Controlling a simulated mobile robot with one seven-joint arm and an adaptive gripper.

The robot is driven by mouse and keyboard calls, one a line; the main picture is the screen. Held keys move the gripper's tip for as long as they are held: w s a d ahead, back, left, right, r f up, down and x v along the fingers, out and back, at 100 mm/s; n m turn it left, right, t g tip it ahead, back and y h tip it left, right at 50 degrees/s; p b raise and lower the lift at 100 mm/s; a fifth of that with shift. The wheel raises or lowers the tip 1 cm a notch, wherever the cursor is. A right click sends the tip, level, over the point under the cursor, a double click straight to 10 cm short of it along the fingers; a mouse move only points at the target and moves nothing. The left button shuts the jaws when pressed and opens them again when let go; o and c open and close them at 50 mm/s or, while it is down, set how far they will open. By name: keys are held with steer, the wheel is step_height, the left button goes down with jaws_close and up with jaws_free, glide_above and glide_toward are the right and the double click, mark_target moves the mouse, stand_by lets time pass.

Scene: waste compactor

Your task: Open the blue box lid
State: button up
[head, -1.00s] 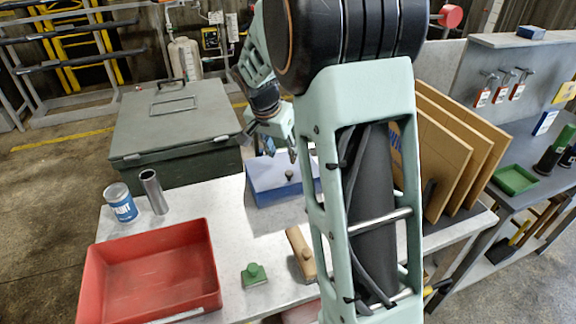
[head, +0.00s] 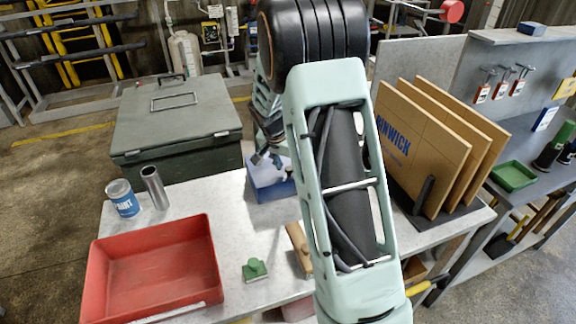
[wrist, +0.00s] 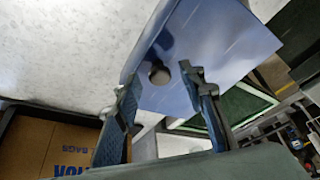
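The blue box (head: 270,193) stands at the back of the light worktable, partly hidden behind my arm in the head view. Its blue lid (wrist: 217,40) fills the upper middle of the wrist view, with a dark round knob (wrist: 159,75) on it. The lid looks closed in the earlier head view; its seam is hard to see now. My gripper (wrist: 163,80) is open, its two fingertips on either side of the knob in the wrist view. I cannot tell how far above the knob they are. In the head view, my gripper (head: 268,158) is over the box.
A red tray (head: 155,270), a paint can (head: 123,200), a metal tube (head: 155,188), a green knobbed block (head: 255,270) and a wooden piece (head: 299,248) are on the table. A dark green chest (head: 175,125) stands behind. Cardboard sheets (head: 425,150) stand in a rack at right.

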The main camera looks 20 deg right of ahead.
jaws_close()
steer(key=shift+r, duration=0.1)
